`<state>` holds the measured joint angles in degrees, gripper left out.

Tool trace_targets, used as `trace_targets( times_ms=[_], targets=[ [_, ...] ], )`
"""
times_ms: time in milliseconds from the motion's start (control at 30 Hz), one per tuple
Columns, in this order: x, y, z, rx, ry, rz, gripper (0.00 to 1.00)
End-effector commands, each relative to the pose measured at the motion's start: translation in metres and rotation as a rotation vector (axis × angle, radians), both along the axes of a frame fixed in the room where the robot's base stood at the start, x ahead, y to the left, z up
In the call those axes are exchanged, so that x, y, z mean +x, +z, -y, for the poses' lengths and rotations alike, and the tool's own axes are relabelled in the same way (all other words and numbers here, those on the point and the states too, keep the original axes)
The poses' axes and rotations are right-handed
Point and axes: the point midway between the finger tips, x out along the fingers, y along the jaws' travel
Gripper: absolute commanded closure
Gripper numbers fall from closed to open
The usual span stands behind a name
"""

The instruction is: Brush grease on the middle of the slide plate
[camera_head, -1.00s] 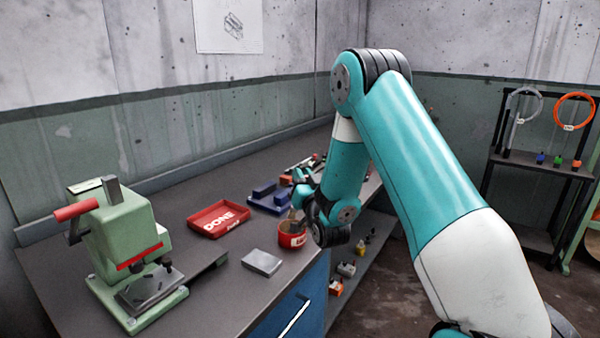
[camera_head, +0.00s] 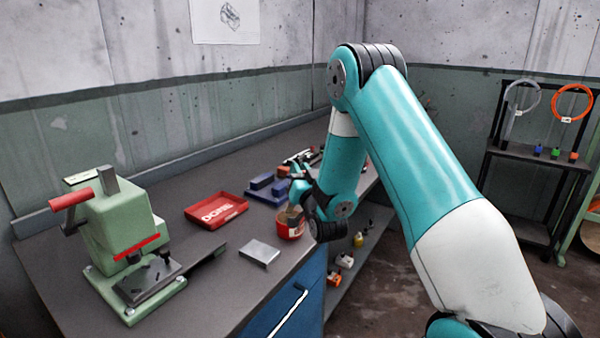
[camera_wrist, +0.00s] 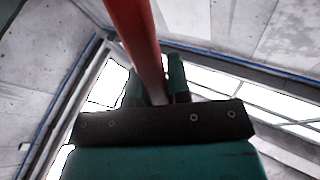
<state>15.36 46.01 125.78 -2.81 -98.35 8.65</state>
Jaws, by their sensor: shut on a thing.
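My gripper (camera_head: 297,194) is above the red grease pot (camera_head: 290,226) at the bench's front right edge. It is shut on the red handle of the brush (camera_wrist: 137,40), which shows between the jaws in the wrist view. The brush's lower end is at the pot's mouth; I cannot tell how deep it is. A flat, bare grey metal plate (camera_head: 259,253), which looks like the slide plate, lies on the bench left of the pot, apart from the gripper.
A green press (camera_head: 124,228) with a red handle stands at the left. A red DONE tray (camera_head: 232,203) and a blue holder (camera_head: 264,190) are behind the plate. Small parts sit on a shelf right of the bench. Bench around the plate is clear.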

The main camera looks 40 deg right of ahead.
Motion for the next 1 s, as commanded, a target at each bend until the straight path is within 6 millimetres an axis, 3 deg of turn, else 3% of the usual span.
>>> trace_targets(
  times_ms=[1000],
  targets=[
    [0.0, -0.01, 0.0, 0.0, 0.0, 0.0, 1.0]
  ],
)
